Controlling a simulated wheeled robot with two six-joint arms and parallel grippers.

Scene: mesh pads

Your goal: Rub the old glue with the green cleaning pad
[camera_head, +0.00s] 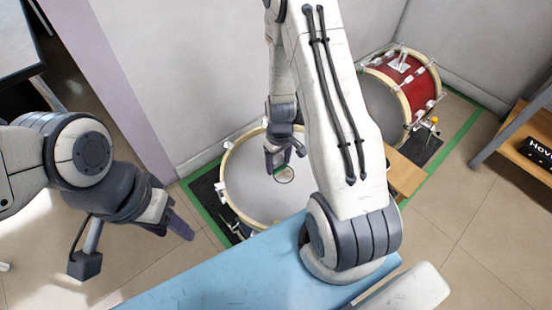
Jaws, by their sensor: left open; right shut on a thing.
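The old glue (287,176) shows as a small dark ring-like mark on the pale head of a drum (250,199) lying face up. My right gripper (287,158) is over the drum head, pointing down, and shut on the green cleaning pad (279,170). Only a small green edge of the pad shows below the fingers, right beside the mark. I cannot tell whether the pad touches the head. My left gripper (178,222) is open and empty to the left of the drum. My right arm hides the drum's right part.
A red drum (408,84) stands behind to the right. A blue surface (235,272) lies in front of the drum. Green tape (206,216) edges a dark mat. A wooden shelf (526,139) stands at far right, and walls close off the back. Tiled floor at right is clear.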

